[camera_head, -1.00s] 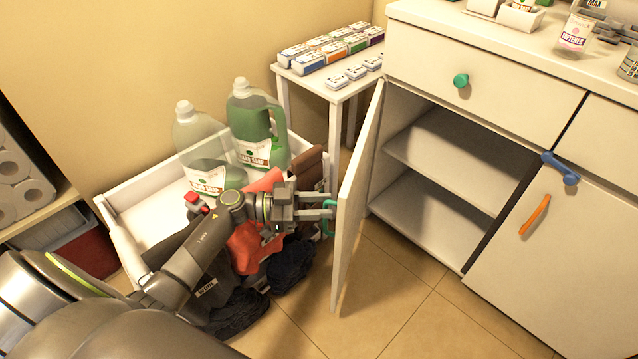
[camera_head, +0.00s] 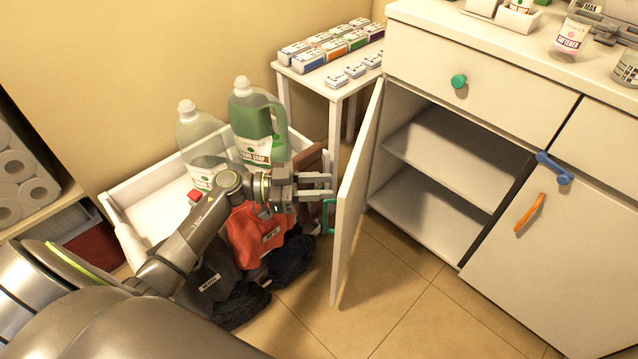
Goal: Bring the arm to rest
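My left gripper (camera_head: 318,185) is at the outer side of the open white cabinet door (camera_head: 357,195). Its two grey fingers are apart with nothing seen between them, and their tips point at the door, close to its face. The teal door handle (camera_head: 328,215) is just below the fingers, clear of them. My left arm comes in from the lower left, over the white crate. Grey finger-like parts at the top right edge look like my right gripper (camera_head: 610,35); they are cut off by the frame, and their opening is unclear.
The white crate (camera_head: 118,212) holds a green bottle (camera_head: 255,125) and a pale bottle (camera_head: 200,135). Dark and red clothes (camera_head: 262,238) lie below my arm. A small white table (camera_head: 340,88) bears several boxes. The open cabinet's shelves (camera_head: 445,150) look empty. Floor right of the door is clear.

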